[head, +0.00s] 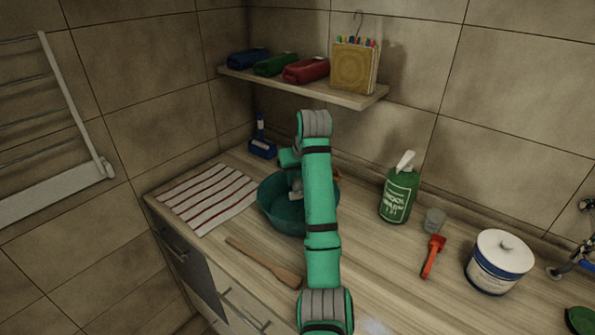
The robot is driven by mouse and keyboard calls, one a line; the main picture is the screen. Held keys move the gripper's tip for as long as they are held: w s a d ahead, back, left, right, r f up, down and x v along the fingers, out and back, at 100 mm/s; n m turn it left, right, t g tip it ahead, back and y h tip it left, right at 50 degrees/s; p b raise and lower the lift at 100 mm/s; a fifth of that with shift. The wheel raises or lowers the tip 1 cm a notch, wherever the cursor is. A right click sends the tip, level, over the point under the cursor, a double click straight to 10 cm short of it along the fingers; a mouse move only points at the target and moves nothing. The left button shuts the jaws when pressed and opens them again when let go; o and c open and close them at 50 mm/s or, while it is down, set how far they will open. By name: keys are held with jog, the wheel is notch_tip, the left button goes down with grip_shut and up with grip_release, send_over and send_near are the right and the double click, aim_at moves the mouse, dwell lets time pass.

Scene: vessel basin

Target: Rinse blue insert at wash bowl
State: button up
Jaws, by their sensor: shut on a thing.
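The teal wash bowl (282,213) stands on the wooden counter, partly hidden behind my arm. My gripper (297,190) is at the bowl, low over its opening, and mostly hidden by my arm. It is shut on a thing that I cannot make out. I cannot identify a blue insert for certain. A blue item with an upright handle (262,147) stands behind the bowl near the wall, apart from my gripper.
A striped cloth (208,197) lies left of the bowl, a wooden spatula (264,264) in front. A green bottle (399,194), glass (434,220), red tool (433,256) and white canister (499,263) stand or lie right. A shelf (350,98) with colored pouches is above.

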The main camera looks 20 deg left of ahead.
aim_at(298, 193)
jog(key=shift+f, duration=3.3)
jog(key=shift+r, duration=0.15)
jog(key=shift+w+r, duration=0.1)
jog(key=shift+r, duration=6.3)
